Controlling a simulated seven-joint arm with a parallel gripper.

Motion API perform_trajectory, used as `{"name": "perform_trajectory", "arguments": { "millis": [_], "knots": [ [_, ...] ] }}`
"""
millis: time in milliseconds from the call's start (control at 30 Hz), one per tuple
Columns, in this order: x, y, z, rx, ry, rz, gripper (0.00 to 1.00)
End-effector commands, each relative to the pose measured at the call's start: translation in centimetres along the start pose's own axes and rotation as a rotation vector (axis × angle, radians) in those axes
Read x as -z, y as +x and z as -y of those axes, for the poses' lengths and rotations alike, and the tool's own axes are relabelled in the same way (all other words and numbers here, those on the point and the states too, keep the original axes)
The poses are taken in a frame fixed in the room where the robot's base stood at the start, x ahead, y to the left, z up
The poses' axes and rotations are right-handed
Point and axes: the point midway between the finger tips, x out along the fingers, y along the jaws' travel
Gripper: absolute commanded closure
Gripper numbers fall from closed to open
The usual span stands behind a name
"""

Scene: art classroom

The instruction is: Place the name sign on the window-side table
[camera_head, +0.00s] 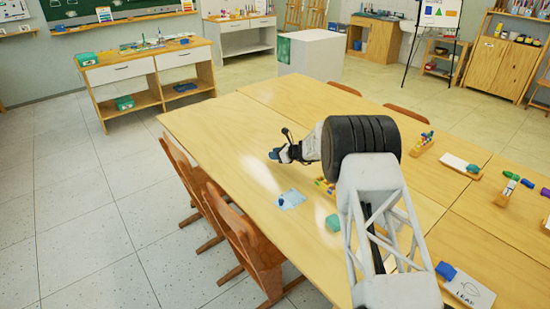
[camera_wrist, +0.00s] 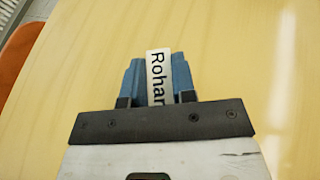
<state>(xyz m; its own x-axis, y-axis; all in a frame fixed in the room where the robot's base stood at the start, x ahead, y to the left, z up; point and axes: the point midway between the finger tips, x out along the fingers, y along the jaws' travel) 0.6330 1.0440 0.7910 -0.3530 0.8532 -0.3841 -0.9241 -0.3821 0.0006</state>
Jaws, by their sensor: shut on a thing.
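My gripper (camera_head: 284,153) is shut on the name sign (camera_head: 273,155), which shows small and blue at the fingertips in the head view. In the wrist view, the name sign (camera_wrist: 158,68) has a white strip reading "Rohan" between blue sides, and my gripper (camera_wrist: 156,100) covers its near end. The sign is over the pale wooden table (camera_head: 215,125), towards its left part. I cannot tell whether it touches the tabletop. No window shows, so I cannot tell which table is the window-side one.
A light blue sheet with a small dark blue thing (camera_head: 290,199) and a teal block (camera_head: 333,222) lie nearer on the table. Wooden chairs (camera_head: 245,235) line its left edge. Paint pieces and a "LEAF" card (camera_head: 468,288) lie at right. The tabletop's far left is clear.

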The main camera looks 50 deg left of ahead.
Motion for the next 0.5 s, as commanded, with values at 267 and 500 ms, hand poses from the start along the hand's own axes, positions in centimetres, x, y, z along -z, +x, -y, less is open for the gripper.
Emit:
{"name": "perform_trajectory", "arguments": {
  "millis": [267, 500],
  "knots": [
    [1.5, 0.7, 0.0, 0.001, 0.001, 0.001, 0.98],
    [1.5, 0.7, 0.0, 0.001, 0.001, 0.001, 0.98]
  ]
}}
